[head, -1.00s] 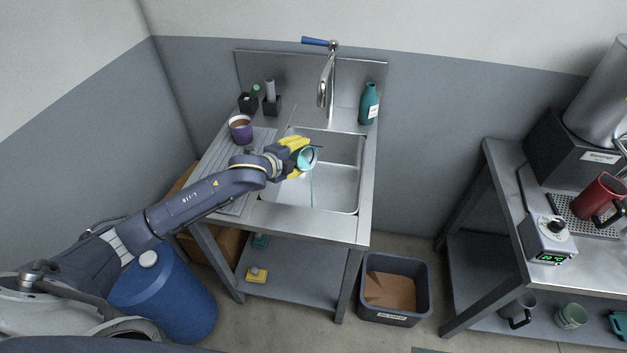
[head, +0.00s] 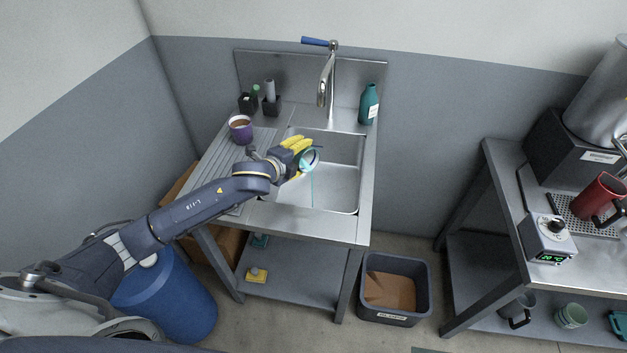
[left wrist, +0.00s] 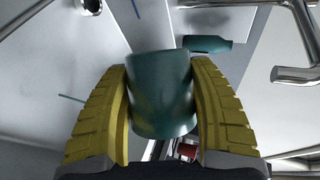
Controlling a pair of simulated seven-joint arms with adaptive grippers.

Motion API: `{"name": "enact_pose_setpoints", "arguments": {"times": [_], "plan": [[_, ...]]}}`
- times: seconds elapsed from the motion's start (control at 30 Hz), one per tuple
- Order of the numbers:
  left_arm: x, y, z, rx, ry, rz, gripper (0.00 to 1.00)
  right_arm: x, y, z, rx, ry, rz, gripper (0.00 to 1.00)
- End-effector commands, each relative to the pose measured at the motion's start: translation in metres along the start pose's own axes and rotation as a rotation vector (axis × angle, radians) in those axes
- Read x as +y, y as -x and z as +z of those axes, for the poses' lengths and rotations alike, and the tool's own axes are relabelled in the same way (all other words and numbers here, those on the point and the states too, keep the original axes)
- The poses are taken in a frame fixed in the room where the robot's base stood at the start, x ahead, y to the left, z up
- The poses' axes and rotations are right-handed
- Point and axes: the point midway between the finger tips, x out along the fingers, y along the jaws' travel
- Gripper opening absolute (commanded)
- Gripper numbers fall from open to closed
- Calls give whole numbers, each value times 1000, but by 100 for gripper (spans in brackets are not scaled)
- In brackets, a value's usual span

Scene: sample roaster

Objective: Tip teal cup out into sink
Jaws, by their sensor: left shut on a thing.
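The teal cup (head: 309,160) is held over the sink basin (head: 340,183) in the head view, tipped with its mouth facing right and down. A thin teal stream (head: 312,190) drops from it into the basin. My left gripper (head: 300,150), with yellow fingers, is shut around the cup's sides. In the left wrist view the cup (left wrist: 161,95) sits between both yellow fingers. Its inside is hidden from me there. My right gripper is not in view.
A chrome tap (head: 326,80) stands behind the basin and a teal bottle (head: 369,104) at the back right. A purple cup (head: 241,129) stands on the left drainboard. A bin (head: 394,290) sits on the floor beside the sink stand.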

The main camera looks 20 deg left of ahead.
Motion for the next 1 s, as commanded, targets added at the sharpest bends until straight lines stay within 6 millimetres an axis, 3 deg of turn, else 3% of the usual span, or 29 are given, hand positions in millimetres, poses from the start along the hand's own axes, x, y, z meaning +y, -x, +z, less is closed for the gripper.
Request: {"name": "enact_pose_setpoints", "arguments": {"times": [0.67, 0.9, 1.0], "plan": [[-3, 2, -2, -23, -52, -23, 16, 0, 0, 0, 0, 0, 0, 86], [5, -10, 18, 66, 160, 64, 16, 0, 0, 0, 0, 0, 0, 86], [10, -12, 17, 106, 239, 98, 16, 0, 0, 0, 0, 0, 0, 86]]}}
